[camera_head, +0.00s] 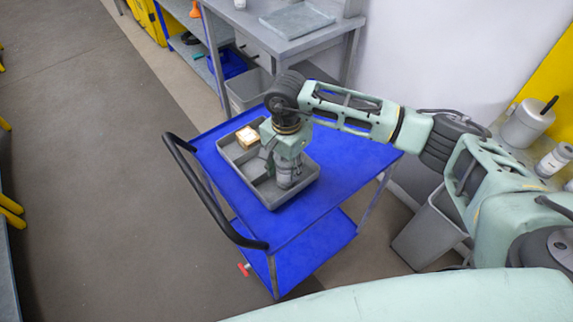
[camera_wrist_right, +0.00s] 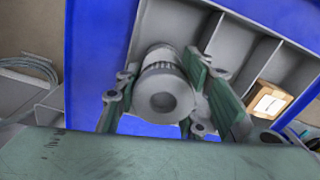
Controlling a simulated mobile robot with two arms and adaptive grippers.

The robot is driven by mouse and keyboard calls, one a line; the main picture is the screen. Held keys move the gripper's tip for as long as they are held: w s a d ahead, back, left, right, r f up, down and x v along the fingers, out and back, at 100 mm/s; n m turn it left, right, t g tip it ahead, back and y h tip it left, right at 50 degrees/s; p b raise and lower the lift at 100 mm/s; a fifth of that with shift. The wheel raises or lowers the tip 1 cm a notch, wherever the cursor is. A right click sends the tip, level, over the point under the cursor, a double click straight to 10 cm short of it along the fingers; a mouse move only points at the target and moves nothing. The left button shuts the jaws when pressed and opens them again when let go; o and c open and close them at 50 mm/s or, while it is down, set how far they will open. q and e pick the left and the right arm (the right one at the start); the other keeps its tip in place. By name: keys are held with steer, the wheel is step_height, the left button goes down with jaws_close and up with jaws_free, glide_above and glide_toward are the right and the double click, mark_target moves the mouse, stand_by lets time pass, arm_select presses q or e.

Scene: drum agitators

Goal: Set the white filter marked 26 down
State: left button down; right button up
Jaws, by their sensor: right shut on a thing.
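The white filter (camera_head: 289,176) is a pale grey-white cylinder with a ribbed band. In the wrist view, the filter (camera_wrist_right: 164,92) shows its round end with a central hole towards the camera; no number is readable. My right gripper (camera_head: 281,160) points down and is shut on the filter, with a green-padded finger on each side. It holds the filter at the near right part of a grey divided tray (camera_head: 228,172). I cannot tell whether the filter touches the tray floor. My left gripper is not in view.
The tray lies on a blue cart (camera_head: 340,165) with a dark handle (camera_head: 207,195). A cream-and-brown box (camera_head: 247,136) sits in the tray's far left compartment. The cart top is bare right of the tray. A grey workbench (camera_head: 285,42) and bin (camera_head: 246,92) stand behind.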

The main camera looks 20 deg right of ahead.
steer(key=o, duration=1.2)
steer(key=shift+f, duration=0.1)
steer(key=shift+o, duration=0.2)
steer(key=shift+r, duration=0.55)
step_height(320, 180, up, 10)
steer(key=b, duration=0.3)
steer(key=shift+f, duration=0.1)
steer(key=shift+r, duration=0.7)
